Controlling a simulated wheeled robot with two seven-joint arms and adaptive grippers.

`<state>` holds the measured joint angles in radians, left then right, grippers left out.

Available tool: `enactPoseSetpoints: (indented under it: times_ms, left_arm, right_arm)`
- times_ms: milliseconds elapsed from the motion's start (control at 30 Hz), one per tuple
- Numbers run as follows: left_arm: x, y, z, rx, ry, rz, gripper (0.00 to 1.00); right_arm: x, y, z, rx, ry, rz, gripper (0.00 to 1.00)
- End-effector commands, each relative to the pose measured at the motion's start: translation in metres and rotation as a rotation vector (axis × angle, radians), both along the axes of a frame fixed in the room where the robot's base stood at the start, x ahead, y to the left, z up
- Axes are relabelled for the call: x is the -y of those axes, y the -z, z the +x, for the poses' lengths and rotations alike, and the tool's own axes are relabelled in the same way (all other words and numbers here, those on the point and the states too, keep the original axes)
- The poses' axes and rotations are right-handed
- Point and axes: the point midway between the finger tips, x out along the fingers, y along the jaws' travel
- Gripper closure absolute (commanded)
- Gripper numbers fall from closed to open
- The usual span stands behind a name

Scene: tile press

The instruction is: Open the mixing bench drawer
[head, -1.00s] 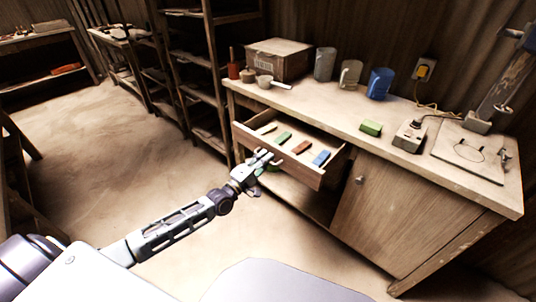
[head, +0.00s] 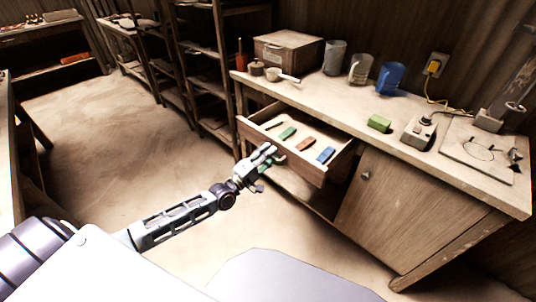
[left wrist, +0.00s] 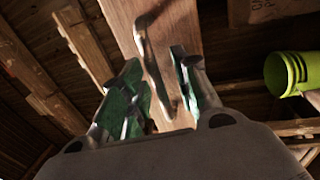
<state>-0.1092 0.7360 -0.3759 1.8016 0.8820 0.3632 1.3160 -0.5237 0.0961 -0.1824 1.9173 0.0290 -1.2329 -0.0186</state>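The mixing bench (head: 385,135) stands along the back wall, and its drawer (head: 285,152) is pulled well out. Several small coloured tiles lie inside the drawer. My left gripper (head: 268,160) is just in front of the drawer's front board. In the left wrist view, the metal bar handle (left wrist: 152,55) runs across the wooden drawer front (left wrist: 178,30). The two green-padded fingers of the left gripper (left wrist: 160,95) stand apart on either side of the handle, with visible gaps. My right gripper is not in view.
On the bench top are a wooden box (head: 288,50), several mugs including a blue mug (head: 389,78), a green block (head: 379,123) and a switch box (head: 418,132). A closed cupboard door (head: 400,210) is right of the drawer. Open floor (head: 110,140) lies to the left.

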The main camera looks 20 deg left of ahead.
Motion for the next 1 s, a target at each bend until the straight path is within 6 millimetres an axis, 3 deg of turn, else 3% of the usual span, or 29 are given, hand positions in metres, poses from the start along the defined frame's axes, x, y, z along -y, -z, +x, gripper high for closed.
enactPoseSetpoints:
  times_ms: [467, 1000]
  left_arm:
    - [-0.002, 0.001, -0.005, 0.001, 0.0, 0.0, 0.69]
    - [-0.015, 0.008, -0.04, -0.001, 0.0, 0.0, 0.69]
  right_arm:
    - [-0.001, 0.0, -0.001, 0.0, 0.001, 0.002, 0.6]
    - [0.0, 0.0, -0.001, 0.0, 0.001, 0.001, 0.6]
